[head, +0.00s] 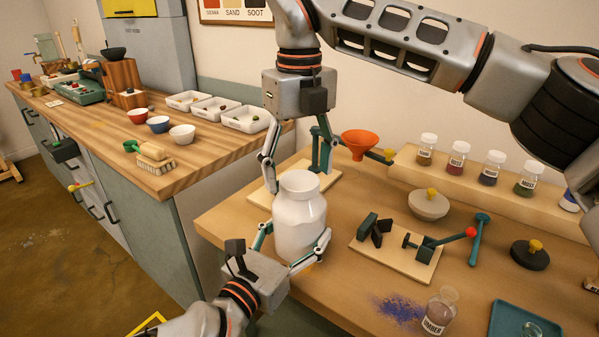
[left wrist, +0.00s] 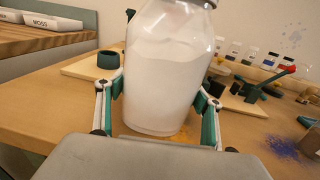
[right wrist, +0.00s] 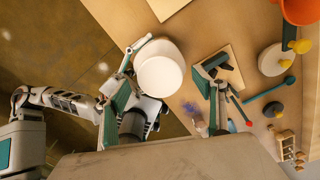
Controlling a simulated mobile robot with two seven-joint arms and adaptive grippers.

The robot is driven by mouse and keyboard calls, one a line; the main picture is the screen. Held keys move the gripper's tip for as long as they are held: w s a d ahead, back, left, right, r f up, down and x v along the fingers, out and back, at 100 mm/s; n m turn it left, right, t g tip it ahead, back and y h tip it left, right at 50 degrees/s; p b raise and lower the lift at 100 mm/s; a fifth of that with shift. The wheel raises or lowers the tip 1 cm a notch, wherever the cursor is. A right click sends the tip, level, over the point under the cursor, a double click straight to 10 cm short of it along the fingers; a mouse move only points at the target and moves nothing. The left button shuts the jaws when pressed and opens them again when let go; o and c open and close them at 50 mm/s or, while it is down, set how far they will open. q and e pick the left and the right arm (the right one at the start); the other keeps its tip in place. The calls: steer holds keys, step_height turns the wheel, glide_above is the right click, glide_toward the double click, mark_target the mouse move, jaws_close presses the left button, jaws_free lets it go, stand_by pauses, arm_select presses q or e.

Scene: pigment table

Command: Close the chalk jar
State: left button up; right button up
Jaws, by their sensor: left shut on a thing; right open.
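The chalk jar (head: 299,222) is a wide jar full of white powder, upright at the table's near left. It fills the middle of the left wrist view (left wrist: 165,65). My left gripper (head: 295,240) is shut around its sides. My right gripper (head: 297,160) is open and points down just above the jar's mouth, its fingers apart. The jar's round white top shows in the right wrist view (right wrist: 159,72); no knobbed lid is on it. A dark disc with a yellow knob (head: 530,256) and a grey domed piece with a yellow knob (head: 428,205) lie to the right.
A board with a teal clamp (head: 400,252) lies right of the jar. An orange funnel (head: 360,143) is behind my right gripper. Several small labelled jars stand on a back ledge (head: 480,185).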

step_height(320, 180, up, 11)
stand_by(0.3)
arm_select(q)
steer(key=o, duration=2.3)
steer(key=v, duration=1.2)
steer(key=shift+s+f, duration=0.1)
